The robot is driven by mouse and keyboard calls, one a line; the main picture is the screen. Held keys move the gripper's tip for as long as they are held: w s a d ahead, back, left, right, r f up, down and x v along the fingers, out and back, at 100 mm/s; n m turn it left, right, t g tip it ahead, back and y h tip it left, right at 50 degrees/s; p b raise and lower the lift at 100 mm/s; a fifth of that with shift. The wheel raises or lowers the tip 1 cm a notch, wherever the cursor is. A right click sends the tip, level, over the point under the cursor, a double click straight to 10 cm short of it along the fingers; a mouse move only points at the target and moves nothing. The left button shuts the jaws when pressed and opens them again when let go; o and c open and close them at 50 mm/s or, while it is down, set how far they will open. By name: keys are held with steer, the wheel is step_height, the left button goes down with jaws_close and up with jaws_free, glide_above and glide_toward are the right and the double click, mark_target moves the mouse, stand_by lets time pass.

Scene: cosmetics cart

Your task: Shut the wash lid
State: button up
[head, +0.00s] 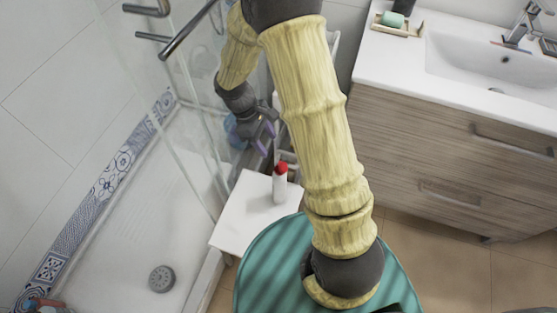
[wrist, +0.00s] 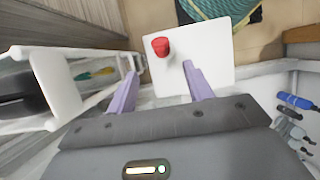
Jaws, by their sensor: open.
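The wash is a white bottle (head: 280,188) standing upright on a small white tabletop (head: 232,222). Its red lid (head: 281,168) is on top; I cannot tell how far open it is. In the wrist view the red lid (wrist: 161,47) shows from above, just beyond the fingertips and roughly between their lines, with the bottle body mostly hidden. The white tabletop (wrist: 215,75) lies under it. My gripper (head: 264,137) is behind the bottle and slightly left of it in the head view, apart from it. In the wrist view my gripper (wrist: 161,70) has its purple fingers spread and empty.
A glass shower screen (head: 190,110) stands left of my gripper. A white rack (wrist: 75,85) is close to the left finger in the wrist view. Blue and grey bottles (wrist: 295,101) are at right there. A wooden vanity (head: 440,150) stands at right in the head view.

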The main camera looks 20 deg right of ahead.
mark_target(282, 167)
steer(key=b+x, duration=0.1)
steer(key=x, duration=0.8)
steer(key=shift+f, duration=0.4)
steer(key=c, duration=1)
